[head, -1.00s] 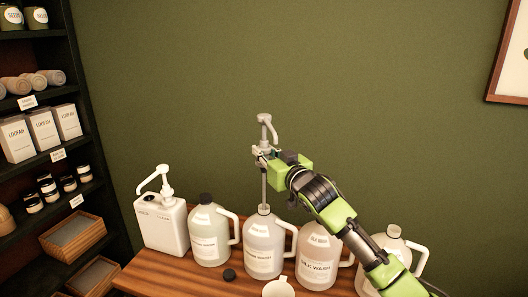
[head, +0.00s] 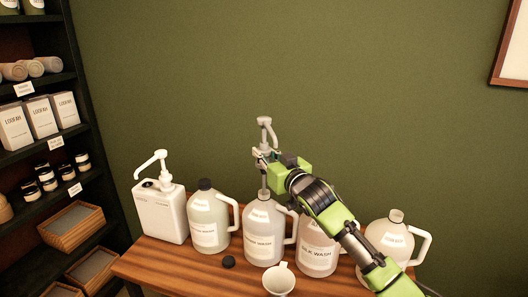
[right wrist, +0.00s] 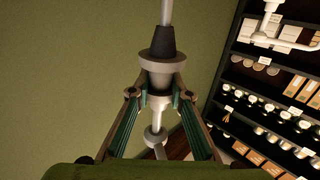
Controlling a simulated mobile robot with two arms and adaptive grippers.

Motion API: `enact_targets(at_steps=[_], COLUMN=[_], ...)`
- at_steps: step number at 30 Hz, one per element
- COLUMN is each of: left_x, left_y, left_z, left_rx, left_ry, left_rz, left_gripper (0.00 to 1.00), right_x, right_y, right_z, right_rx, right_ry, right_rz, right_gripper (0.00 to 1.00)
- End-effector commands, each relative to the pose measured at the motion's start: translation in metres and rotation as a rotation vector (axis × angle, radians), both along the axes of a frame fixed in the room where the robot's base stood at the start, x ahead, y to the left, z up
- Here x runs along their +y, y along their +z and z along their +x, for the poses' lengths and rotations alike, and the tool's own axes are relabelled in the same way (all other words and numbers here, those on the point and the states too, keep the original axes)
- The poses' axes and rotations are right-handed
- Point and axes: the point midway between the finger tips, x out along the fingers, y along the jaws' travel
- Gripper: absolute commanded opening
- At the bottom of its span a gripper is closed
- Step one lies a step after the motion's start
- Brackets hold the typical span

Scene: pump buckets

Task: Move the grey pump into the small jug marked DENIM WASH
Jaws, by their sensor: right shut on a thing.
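My right gripper (head: 266,160) is shut on the grey pump (head: 265,128), just below its head. The pump is upright, its spout bent down to the right. Its thin tube (head: 264,182) runs down into the open neck of the middle clear jug (head: 264,218); the collar is still above the neck. That jug's label ends in WASH; its first word is too blurred to be sure of DENIM. In the right wrist view the fingers (right wrist: 158,100) close around the pump's collar (right wrist: 160,82). My left gripper is not in view.
A black-capped jug (head: 208,225) and a white canister (head: 160,215) with a white pump stand left. A SILK WASH jug (head: 317,258) and another open jug (head: 392,240) stand right, partly behind my arm. A black cap (head: 228,262) and white funnel (head: 280,280) lie in front.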

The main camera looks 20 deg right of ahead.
Motion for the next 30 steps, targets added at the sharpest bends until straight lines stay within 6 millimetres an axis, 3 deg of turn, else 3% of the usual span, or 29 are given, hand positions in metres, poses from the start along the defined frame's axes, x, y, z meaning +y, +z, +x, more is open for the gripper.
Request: enact_targets(at_steps=[11, 30], left_x=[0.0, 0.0], left_y=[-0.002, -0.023], left_z=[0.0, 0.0], left_rx=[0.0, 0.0], left_ry=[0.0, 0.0], left_rz=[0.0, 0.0], left_gripper=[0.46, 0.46], right_x=[0.0, 0.0], right_y=[-0.002, -0.046], right_z=[0.0, 0.0], right_rx=[-0.002, -0.001], right_ry=[0.0, 0.0], right_rz=[0.0, 0.0], right_gripper=[0.0, 0.0])
